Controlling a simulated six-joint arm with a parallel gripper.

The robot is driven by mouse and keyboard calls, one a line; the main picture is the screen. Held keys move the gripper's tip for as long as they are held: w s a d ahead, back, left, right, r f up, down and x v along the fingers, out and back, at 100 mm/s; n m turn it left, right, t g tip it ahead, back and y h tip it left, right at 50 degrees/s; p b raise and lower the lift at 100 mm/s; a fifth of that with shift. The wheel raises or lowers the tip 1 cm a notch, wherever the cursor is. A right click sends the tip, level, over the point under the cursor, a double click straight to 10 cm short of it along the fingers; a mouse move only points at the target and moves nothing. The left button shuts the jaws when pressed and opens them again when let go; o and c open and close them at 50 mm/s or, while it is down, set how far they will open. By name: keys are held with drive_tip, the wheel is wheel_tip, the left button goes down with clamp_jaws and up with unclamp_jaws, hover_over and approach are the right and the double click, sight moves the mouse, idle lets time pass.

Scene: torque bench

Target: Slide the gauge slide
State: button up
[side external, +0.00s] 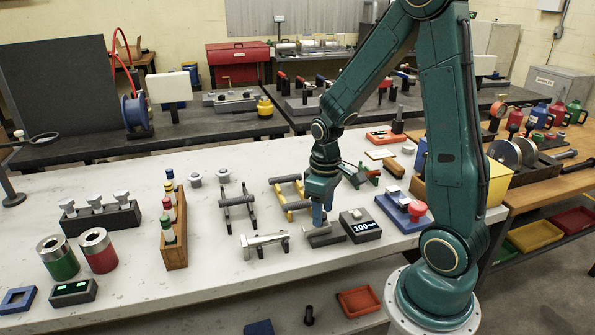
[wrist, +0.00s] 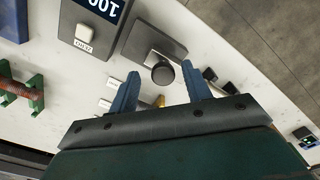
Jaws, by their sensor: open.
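What looks like the gauge slide (side external: 325,239) is a dark grey block on the white bench in the side external view, beside a box with a "100" display (side external: 361,226). In the wrist view, the slide (wrist: 137,43) is a dark plate with a round black knob (wrist: 163,73). My gripper (side external: 320,222) points down over the slide. In the wrist view, its two blue fingers (wrist: 160,71) are apart, and the knob appears between their tips. I cannot tell whether either finger touches the knob. In the side external view, the fingers partly hide the slide.
A light grey clamp-like fixture (side external: 265,245) stands left of the slide. A blue base with a red knob (side external: 417,210) stands to the right, near my arm. Rollers on stands (side external: 286,178) are behind. The bench's front edge is close.

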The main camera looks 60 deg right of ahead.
wheel_tip(320, 180, up, 14)
drive_tip(key=shift+f, duration=0.2)
idle(0.5)
idle(0.4)
drive_tip(key=s+a+r+t, duration=0.5)
drive_tip(key=s+a, duration=0.4)
drive_tip(key=a, duration=0.2)
drive_tip(key=shift+s+a+r+t, duration=0.15)
drive_tip(key=shift+s+a+t, duration=0.05)
drive_tip(key=shift+a+t, duration=0.1)
